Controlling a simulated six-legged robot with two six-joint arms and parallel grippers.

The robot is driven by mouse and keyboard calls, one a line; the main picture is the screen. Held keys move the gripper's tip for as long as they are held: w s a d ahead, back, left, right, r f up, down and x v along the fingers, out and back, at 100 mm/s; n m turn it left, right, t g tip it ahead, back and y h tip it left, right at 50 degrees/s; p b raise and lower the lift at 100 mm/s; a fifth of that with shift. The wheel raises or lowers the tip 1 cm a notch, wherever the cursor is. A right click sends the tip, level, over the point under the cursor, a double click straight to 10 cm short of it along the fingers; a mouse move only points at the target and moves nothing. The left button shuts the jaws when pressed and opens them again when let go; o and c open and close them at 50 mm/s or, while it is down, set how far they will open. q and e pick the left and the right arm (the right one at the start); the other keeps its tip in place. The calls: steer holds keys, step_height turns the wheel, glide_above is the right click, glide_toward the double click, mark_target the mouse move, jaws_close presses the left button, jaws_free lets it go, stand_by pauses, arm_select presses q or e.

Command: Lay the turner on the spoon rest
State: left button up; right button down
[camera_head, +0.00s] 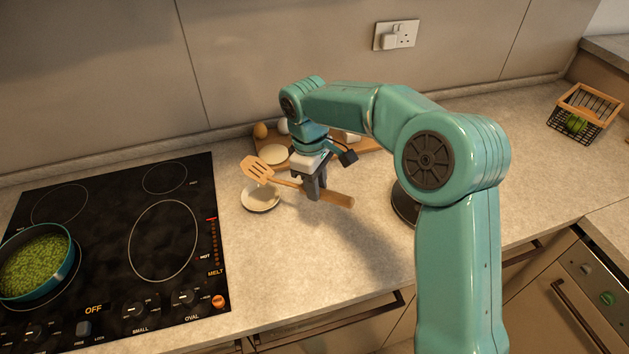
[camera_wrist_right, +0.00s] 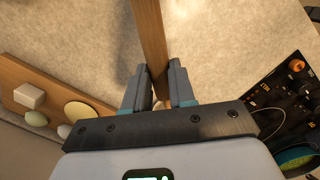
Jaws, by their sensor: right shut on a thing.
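The turner (camera_head: 285,179) is wooden, with a slotted head at its left end and a thick round handle at its right end. My right gripper (camera_head: 316,190) is shut on its shaft and holds it above the counter. The turner's head is over the back part of the spoon rest (camera_head: 261,204), a small pale round dish on the counter beside the hob. In the right wrist view the wooden handle (camera_wrist_right: 152,40) runs up from between the fingers (camera_wrist_right: 158,88). My left gripper is not in view.
A black hob (camera_head: 120,245) with a pan of green peas (camera_head: 36,264) is at the left. Behind the gripper lies a wooden board (camera_head: 372,142) with eggs and pale items. A wire basket (camera_head: 585,113) stands at the far right. The counter front is clear.

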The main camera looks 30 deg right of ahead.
step_height(320, 180, down, 6)
steer(key=b, duration=0.4)
steer(key=shift+f+b, duration=0.15)
steer(key=shift+b, duration=0.2)
steer(key=shift+a+f, duration=0.1)
steer(key=shift+f, duration=0.35)
steer(key=shift+w+f, duration=0.1)
steer(key=shift+f, duration=0.05)
steer(key=c, duration=0.9)
jaws_free()
steer(key=shift+o, duration=0.2)
steer(key=o, duration=0.6)
